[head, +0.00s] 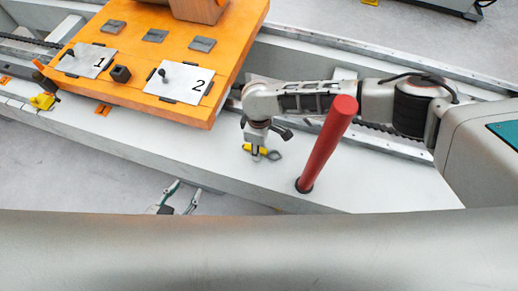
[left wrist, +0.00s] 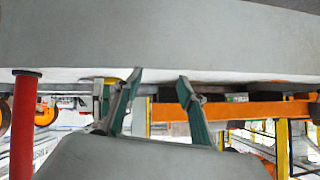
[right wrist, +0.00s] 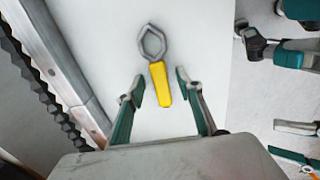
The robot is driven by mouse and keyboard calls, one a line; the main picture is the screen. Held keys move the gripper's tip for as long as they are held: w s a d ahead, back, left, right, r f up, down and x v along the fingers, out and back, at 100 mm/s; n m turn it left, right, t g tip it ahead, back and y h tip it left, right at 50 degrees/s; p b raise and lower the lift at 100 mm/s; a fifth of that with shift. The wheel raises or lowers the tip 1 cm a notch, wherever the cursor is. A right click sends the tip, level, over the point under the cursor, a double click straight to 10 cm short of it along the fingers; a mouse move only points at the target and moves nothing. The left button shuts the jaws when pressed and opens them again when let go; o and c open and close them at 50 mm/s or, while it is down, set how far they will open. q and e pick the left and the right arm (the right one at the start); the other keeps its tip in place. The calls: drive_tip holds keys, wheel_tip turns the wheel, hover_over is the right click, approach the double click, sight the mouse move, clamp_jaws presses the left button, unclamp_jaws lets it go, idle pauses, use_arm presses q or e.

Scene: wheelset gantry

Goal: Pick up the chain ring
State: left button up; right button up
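The chain ring is a grey open ring (right wrist: 152,42) with a yellow handle (right wrist: 161,84), lying on a pale surface in the right wrist view. In the head view its ring (head: 275,155) shows beside my right gripper (head: 257,147), which points down over the yellow part. My right gripper (right wrist: 160,85) is open, with one finger on each side of the yellow handle; I see no firm contact. My left gripper (head: 187,187) is open and empty, low beside the pale beam. It shows in the left wrist view too (left wrist: 160,78).
A red post (head: 326,145) stands on the pale beam (head: 225,165), just right of the ring. An orange table (head: 190,75) with plates marked 1 and 2 is at upper left. A toothed rail (right wrist: 50,85) runs along the beam.

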clamp_jaws()
drive_tip(key=shift+r, duration=0.1)
